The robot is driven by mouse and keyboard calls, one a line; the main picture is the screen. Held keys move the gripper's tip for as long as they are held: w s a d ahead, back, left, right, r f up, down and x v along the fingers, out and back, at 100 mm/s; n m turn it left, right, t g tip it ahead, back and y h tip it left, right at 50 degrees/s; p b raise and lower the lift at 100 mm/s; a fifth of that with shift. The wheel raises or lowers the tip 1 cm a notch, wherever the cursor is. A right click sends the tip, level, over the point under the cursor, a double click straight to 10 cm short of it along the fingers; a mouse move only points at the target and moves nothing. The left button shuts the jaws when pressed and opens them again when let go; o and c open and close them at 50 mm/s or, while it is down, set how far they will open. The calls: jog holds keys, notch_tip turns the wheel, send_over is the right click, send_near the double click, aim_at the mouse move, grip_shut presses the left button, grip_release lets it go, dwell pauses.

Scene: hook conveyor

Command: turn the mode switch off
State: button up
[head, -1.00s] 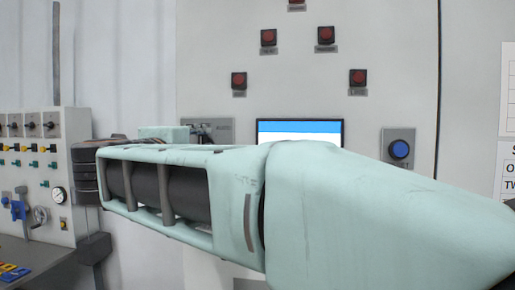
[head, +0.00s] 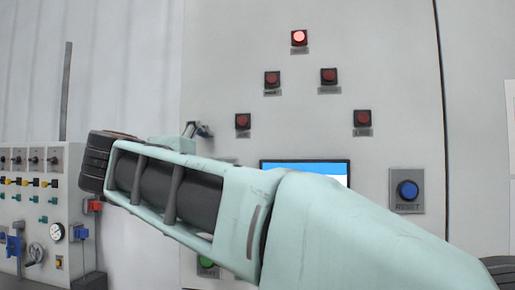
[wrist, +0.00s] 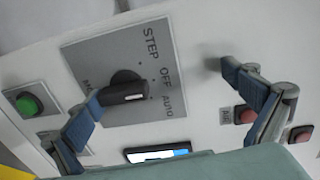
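The mode switch (wrist: 125,88) is a black rotary knob on a grey square plate, seen in the wrist view. The words STEP, OFF and AUTO are printed on its right side, and a partly hidden label is at its left. The knob's bar lies roughly towards AUTO, but its exact setting is hard to tell. My gripper (wrist: 163,88) is open and empty, with one finger at the plate's lower left edge and the other well to the right of the plate. The knob lies between the fingers, nearer the left one. In the head view my arm hides the switch.
The cabinet carries a screen (head: 305,167), a blue RESET button (head: 407,191) and several red lamps, the top one (head: 299,38) lit. A green button (wrist: 28,105) is left of the plate. A control panel (head: 40,200) with switches stands at the far left.

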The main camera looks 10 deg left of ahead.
aim_at(210, 139)
jog(key=shift+t, duration=0.4)
jog(key=r, duration=0.2)
jog(key=s+r, duration=0.1)
jog(key=r, duration=0.3)
jog(key=shift+s+a+r, duration=0.1)
jog(key=shift+s+r, duration=0.15)
jog(key=shift+g, duration=0.5)
jog(key=f, duration=0.5)
jog(key=shift+w+a, duration=0.2)
jog(key=shift+a, duration=0.1)
jog(key=shift+c, duration=0.8)
jog(key=shift+s+a+f, duration=0.15)
jog(key=shift+s+a, duration=0.05)
jog(key=shift+s, duration=0.3)
jog(key=shift+s+a+f, duration=0.15)
jog(key=shift+s, duration=0.35)
jog(key=c, duration=0.5)
jog(key=shift+s+d+f, duration=0.1)
jog(key=shift+s, duration=2.55)
jog(key=shift+s+d+f, duration=0.1)
jog(key=shift+s, duration=2.5)
jog(key=shift+r, duration=0.1)
